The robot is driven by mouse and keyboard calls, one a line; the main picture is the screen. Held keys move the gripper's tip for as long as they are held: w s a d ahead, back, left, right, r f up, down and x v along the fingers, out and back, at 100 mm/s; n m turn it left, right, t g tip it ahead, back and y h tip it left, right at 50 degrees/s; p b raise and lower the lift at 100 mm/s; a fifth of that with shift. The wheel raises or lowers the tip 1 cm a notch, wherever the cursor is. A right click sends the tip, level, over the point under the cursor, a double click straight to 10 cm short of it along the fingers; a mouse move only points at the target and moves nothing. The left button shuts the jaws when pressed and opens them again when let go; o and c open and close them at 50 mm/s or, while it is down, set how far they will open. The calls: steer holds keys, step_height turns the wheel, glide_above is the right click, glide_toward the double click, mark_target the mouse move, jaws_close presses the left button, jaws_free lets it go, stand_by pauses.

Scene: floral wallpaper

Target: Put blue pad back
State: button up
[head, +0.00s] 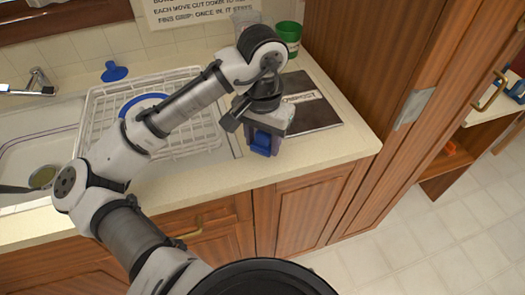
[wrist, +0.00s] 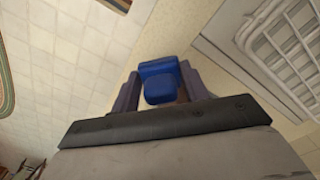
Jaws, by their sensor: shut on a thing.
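The blue pad (wrist: 160,82) is between the two fingers of my gripper (wrist: 160,92), which is shut on it. In the head view the pad (head: 262,143) shows as a small blue block at the end of my gripper (head: 262,136), near the front edge of the counter, right of the dish rack. In the wrist view the pad sticks out past the fingertips, with the counter edge and floor beyond. I cannot tell whether the pad touches the counter.
A white dish rack (head: 98,112) with a blue-rimmed plate stands left of my gripper. A dark booklet (head: 312,112) lies behind it to the right. A green cup (head: 289,36) stands at the back. A blue suction-like object (head: 114,72) is behind the rack. A tall wooden cabinet (head: 395,60) bounds the right.

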mark_target(262, 163)
steer(key=shift+f, duration=2.25)
steer(key=shift+f, duration=0.2)
steer(key=o, duration=1)
steer(key=shift+o, duration=0.2)
step_height(262, 163, up, 12)
steer(key=shift+r+b, duration=0.25)
steer(key=shift+b, duration=0.05)
